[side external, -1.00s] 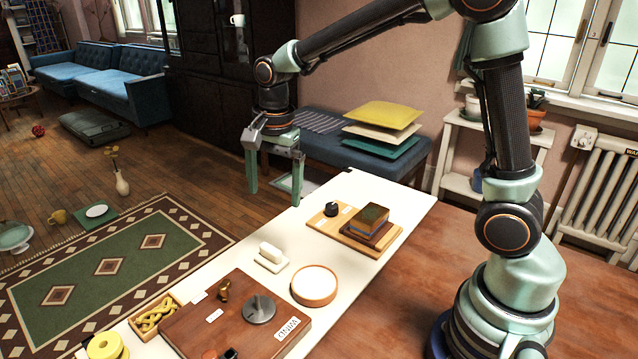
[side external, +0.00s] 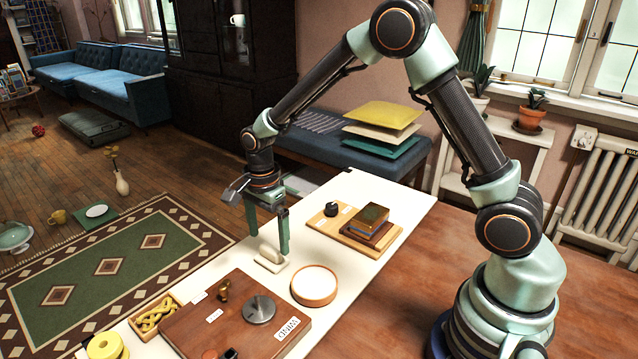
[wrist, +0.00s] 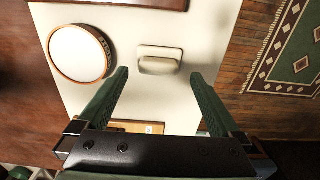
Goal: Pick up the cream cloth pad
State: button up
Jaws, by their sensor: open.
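The cream cloth pad (side external: 268,253) is a small rounded block on a thin pale base on the white table top. In the wrist view the pad (wrist: 158,65) lies just beyond the fingertips, between their lines. My gripper (side external: 268,242) is open, with its green fingers pointing down near the pad. In the wrist view my gripper (wrist: 160,76) has nothing between its fingers. One finger partly covers the pad in the side view; I cannot tell the exact height gap.
A round wooden dish with a white inside (side external: 314,284) stands close right of the pad. A brown board (side external: 238,318) holds a grey metal disc (side external: 259,309). A wooden board (side external: 340,238) with a stacked block and a dark knob lies behind.

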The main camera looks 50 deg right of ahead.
aim_at(270, 247)
notch_tip(270, 247, down, 4)
jog(key=shift+s+f, duration=0.15)
jog(key=shift+c, duration=0.3)
jog(key=c, duration=1)
jog(key=shift+r, duration=0.2)
notch_tip(270, 247, up, 20)
jog(key=shift+f, duration=0.15)
